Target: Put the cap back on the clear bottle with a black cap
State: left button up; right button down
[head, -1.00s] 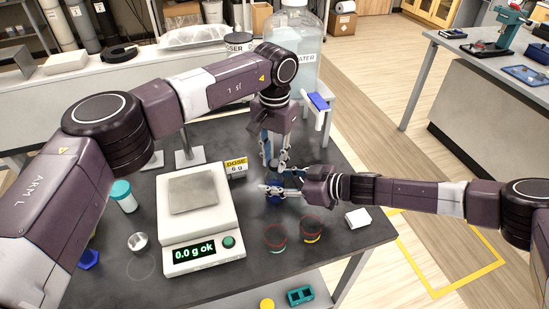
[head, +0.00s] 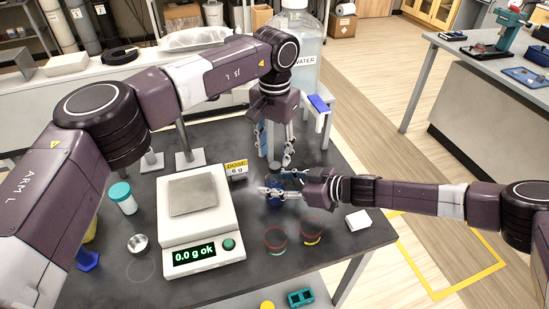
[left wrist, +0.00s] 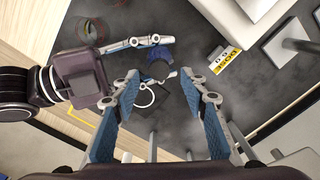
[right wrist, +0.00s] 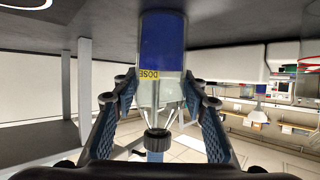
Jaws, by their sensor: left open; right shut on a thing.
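The clear bottle (right wrist: 160,95) has a deep blue part (right wrist: 162,40). It stands between the fingers of my right gripper (head: 268,190), which is shut on it above the dark table. The right wrist view shows the bottle upside down. In the left wrist view the blue part (left wrist: 160,66) shows beyond the left fingertips, partly hidden by the right gripper.
Two clear cups (head: 275,239) and a white block (head: 358,220) are in front and right. A water container (head: 308,65) stands behind.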

pick_arm(q)
jog(key=shift+r, duration=0.55)
jog(key=shift+c, duration=0.4)
